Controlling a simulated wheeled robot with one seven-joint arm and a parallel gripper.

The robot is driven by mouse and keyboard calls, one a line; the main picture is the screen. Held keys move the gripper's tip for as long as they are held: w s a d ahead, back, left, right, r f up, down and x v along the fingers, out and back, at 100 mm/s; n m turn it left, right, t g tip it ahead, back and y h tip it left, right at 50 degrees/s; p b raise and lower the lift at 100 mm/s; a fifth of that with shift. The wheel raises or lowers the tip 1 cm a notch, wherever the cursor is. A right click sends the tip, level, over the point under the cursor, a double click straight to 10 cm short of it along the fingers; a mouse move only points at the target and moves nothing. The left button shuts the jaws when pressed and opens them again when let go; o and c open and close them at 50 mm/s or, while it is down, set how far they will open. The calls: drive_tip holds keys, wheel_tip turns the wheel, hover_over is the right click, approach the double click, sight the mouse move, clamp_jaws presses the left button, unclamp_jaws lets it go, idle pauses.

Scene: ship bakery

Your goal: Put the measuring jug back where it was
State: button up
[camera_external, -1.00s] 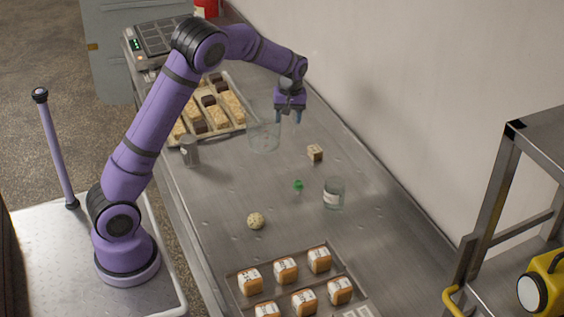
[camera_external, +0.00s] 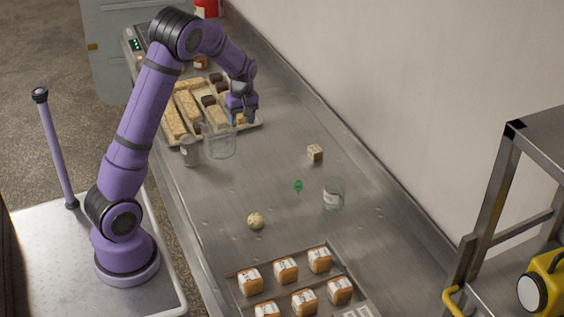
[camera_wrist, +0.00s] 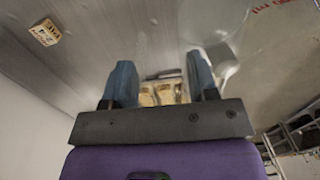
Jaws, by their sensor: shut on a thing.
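The measuring jug (camera_external: 219,144) is a clear vessel, hard to see against the steel counter. In the wrist view the jug's clear wall (camera_wrist: 212,18) shows beyond the blue fingers of my gripper (camera_wrist: 160,70).
A wooden cube (camera_external: 315,152), green item (camera_external: 298,185), glass jar (camera_external: 334,196) and pale ball (camera_external: 256,221) stand apart. A tray of wrapped blocks (camera_external: 236,283) is nearest. Mid-counter is mostly clear.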

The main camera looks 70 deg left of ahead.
wheel_tip(320, 180, down, 8)
drive_tip(key=w+a+f, duration=0.2)
drive_tip(key=w, duration=0.5)
drive_tip(key=w+a+f, duration=0.3)
drive_tip(key=w, duration=0.5)
drive_tip(key=shift+a+f, duration=0.15)
drive_tip(key=shift+f, duration=0.2)
drive_tip(key=o, duration=1.2)
drive_tip(key=r, duration=1.2)
drive_tip(key=shift+w+r, duration=0.15)
drive_tip(key=shift+w, duration=0.2)
